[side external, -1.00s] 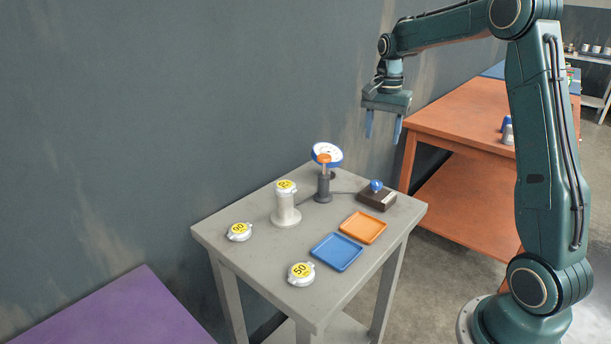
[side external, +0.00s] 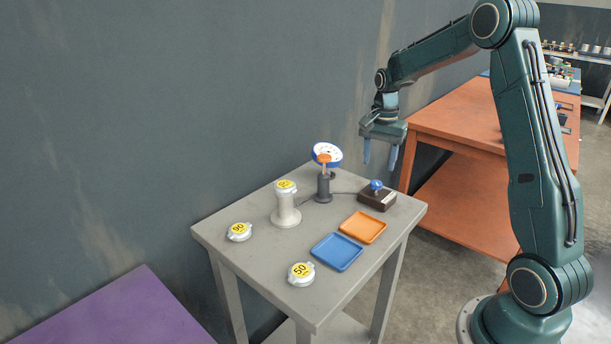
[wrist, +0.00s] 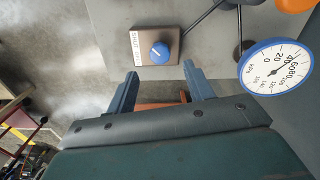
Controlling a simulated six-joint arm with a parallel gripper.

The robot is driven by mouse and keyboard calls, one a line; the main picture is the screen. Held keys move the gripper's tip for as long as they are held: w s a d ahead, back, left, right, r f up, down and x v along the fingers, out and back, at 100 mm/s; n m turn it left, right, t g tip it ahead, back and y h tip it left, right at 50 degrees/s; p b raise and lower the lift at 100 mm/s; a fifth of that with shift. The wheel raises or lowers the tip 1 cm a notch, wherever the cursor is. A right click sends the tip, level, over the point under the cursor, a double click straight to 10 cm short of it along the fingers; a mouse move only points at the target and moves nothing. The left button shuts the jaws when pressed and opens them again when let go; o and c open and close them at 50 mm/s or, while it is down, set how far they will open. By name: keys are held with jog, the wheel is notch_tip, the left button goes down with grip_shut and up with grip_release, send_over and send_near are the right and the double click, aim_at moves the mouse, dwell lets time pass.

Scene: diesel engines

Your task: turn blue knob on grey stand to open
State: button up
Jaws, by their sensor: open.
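The blue knob (side external: 376,185) sits on top of a brown box (side external: 377,199) near the far right edge of the grey stand (side external: 255,264). In the wrist view the round blue knob (wrist: 160,52) has a light pointer mark, and a white label with small text lies beside it on the box (wrist: 174,37). My gripper (side external: 379,166) is open and empty above the far right corner of the stand, higher than the knob. In the wrist view its two fingers (wrist: 163,82) are spread apart and the knob appears beyond their tips. Nothing touches the knob.
A blue-rimmed gauge (side external: 327,155) on a dark post stands left of the box. An orange table (side external: 465,125) is behind.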

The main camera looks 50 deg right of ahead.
aim_at(376, 182)
jog(key=shift+f, duration=3.2)
jog(key=c, duration=1)
